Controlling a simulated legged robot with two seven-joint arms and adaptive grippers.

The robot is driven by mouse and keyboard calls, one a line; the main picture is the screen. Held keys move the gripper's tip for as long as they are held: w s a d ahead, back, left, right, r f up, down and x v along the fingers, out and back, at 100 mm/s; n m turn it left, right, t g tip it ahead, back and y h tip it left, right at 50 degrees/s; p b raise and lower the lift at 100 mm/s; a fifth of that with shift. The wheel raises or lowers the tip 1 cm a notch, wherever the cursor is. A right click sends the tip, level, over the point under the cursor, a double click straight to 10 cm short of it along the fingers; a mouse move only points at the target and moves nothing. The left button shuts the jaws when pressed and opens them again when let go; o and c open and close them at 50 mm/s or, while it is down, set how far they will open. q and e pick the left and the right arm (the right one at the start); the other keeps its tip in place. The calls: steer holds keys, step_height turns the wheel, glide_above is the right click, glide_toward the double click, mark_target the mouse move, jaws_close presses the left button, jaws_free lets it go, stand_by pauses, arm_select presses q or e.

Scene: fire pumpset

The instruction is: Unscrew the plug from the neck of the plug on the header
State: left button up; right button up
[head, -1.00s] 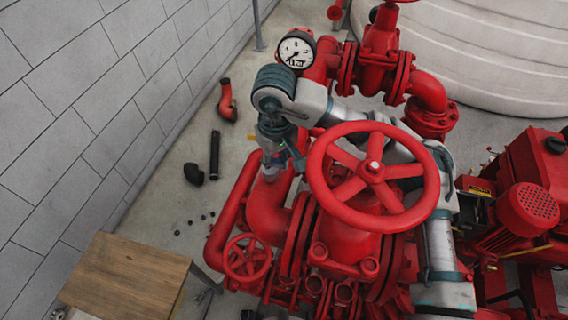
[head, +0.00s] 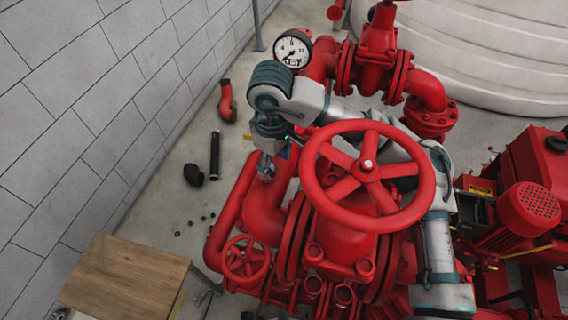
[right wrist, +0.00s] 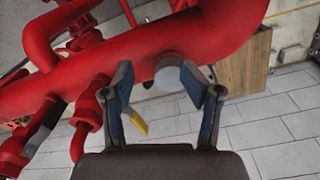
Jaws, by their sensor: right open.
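The red header (head: 262,215) is a thick pipe left of the large handwheel. It also crosses the right wrist view (right wrist: 228,35). There, a round grey plug (right wrist: 172,78) shows on the header's near side, between the fingertips of my right gripper (right wrist: 158,74). The fingers are spread to either side of the plug; whether either touches it I cannot tell. In the head view my right gripper (head: 266,165) points down at the header's upper end, and the plug cannot be made out clearly there. The neck is hidden. My left gripper is not in view.
The large red handwheel (head: 368,172) stands close to my right forearm. A smaller handwheel (head: 245,258) sits below the header. A gauge (head: 292,52) is behind my wrist. A wooden table (head: 125,282) is at lower left. Loose black and red fittings lie on the floor by the wall.

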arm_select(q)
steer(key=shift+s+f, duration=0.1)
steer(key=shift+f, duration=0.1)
arm_select(e)
steer(key=shift+s+a+f, duration=0.15)
steer(key=shift+a+f, duration=0.05)
steer(key=shift+f, duration=0.4)
steer(key=shift+s+a+f, duration=0.1)
steer(key=shift+a+f, duration=0.1)
steer(key=shift+f, duration=0.35)
steer(key=m+p, duration=0.1)
steer(key=m, duration=1)
steer(key=shift+a+r+m+p, duration=0.15)
steer(key=shift+r+m+p, duration=0.05)
steer(key=shift+m+p, duration=0.2)
steer(key=m, duration=0.6)
steer(key=shift+w+a+r+p, duration=0.1)
steer(key=shift+w+a+p, duration=0.25)
steer(key=shift+a, duration=0.05)
steer(key=m, duration=0.5)
steer(key=shift+a, duration=0.2)
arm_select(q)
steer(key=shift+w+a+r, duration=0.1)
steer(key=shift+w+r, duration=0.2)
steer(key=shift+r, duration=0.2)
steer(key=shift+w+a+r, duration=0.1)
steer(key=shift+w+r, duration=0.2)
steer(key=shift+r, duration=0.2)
